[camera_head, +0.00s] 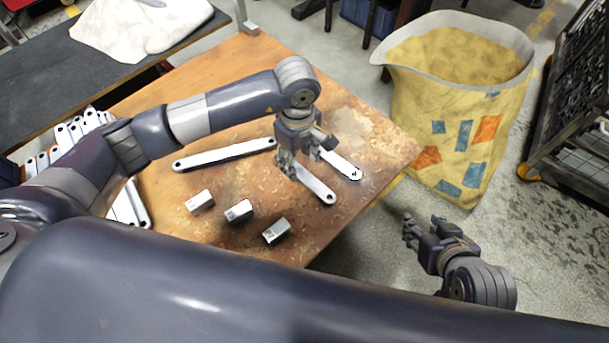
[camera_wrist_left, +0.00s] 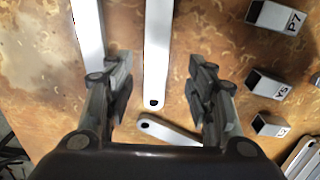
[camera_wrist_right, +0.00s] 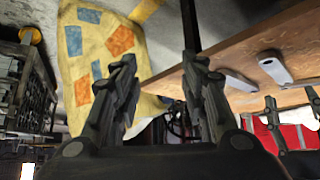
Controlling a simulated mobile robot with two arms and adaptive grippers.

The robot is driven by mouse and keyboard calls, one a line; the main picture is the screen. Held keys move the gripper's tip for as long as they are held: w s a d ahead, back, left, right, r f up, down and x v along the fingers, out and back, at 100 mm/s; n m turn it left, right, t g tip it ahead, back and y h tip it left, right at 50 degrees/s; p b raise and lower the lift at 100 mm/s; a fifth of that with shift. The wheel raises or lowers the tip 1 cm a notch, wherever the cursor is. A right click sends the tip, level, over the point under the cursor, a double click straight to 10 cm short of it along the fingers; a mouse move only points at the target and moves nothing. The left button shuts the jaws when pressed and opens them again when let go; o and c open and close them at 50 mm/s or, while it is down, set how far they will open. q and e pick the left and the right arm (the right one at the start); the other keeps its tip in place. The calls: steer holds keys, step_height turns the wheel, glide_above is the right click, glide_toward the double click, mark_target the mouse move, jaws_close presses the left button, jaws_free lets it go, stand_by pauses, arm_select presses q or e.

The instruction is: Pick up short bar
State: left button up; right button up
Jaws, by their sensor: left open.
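My left gripper (camera_head: 301,163) is open above the wooden table, pointing down over the flat silver bars. In the left wrist view a bar (camera_wrist_left: 158,52) lies between its spread fingers, with a holed rounded end towards me; in the head view this bar (camera_head: 317,187) is partly hidden by the gripper. A second bar (camera_head: 343,166) lies beside it on the right, and also shows in the left wrist view (camera_wrist_left: 89,30). A longer bar (camera_head: 222,154) lies to the left. I cannot tell whether the fingers touch any bar. My right gripper (camera_head: 423,229) is open and empty, off the table's edge.
More bars (camera_head: 126,205) lie at the left under my arm. A large yellow bag (camera_head: 455,125) stands on the floor right of the table. A dark rack (camera_head: 575,110) is beyond it.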

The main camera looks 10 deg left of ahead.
mark_target(301, 172)
arm_select(q)
steer(key=f, duration=0.2)
steer(key=f+b, duration=0.1)
steer(key=f, duration=0.1)
steer(key=shift+w+d+f, duration=0.1)
steer(key=shift+w+f, duration=0.1)
steer(key=shift+f, duration=0.45)
arm_select(e)
steer(key=w+a+r+t+y, duration=0.1)
steer(key=w+a+r+t, duration=0.1)
steer(key=w+r, duration=0.3)
steer(key=shift+w+t, duration=0.4)
steer(key=shift+t, duration=0.5)
steer(key=shift+a, duration=0.1)
arm_select(q)
jaws_close()
